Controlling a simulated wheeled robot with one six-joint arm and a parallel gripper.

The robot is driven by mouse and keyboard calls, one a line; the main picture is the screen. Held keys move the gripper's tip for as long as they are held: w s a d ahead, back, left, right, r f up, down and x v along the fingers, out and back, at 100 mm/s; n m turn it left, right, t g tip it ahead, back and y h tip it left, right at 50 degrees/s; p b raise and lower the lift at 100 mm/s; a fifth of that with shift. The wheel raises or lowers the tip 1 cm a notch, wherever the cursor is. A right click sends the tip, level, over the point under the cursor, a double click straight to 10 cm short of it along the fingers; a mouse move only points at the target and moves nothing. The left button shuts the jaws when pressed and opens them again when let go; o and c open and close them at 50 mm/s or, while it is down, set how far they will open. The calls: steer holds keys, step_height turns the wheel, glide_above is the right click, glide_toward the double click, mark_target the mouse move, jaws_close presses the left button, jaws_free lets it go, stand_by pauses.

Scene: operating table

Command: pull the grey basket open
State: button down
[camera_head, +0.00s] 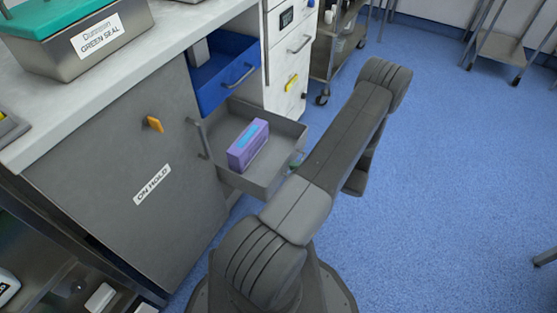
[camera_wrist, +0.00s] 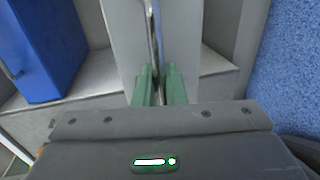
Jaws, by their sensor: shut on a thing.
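The grey basket (camera_head: 232,177) is slid out from the cabinet below the blue basket, with its inside in view. A purple box (camera_head: 248,146) with a blue label lies in it. My gripper (camera_head: 297,161) is at the basket's right-hand front side, largely hidden by my arm. In the wrist view, the green fingers of my gripper (camera_wrist: 161,82) are closed around a thin metal handle (camera_wrist: 153,30) in front of a light grey panel. The handle is hidden in the head view.
The blue basket (camera_head: 215,85) above is also partly out, with its own handle. Blue floor (camera_head: 440,180) is clear at right.

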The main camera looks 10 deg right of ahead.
steer(key=f+v, duration=0.1)
steer(key=v, duration=0.5)
steer(key=shift+s+d, duration=0.2)
steer(key=shift+d, duration=0.15)
steer(key=shift+f, duration=0.1)
steer(key=c, duration=1.9)
jaws_free()
steer(key=p+v, duration=0.2)
steer(key=v, duration=1.1)
steer(key=shift+s+d, duration=0.2)
steer(key=shift+d, duration=0.15)
steer(key=shift+a, duration=0.1)
steer(key=shift+b+x, duration=1.1)
steer(key=shift+x, duration=5.95)
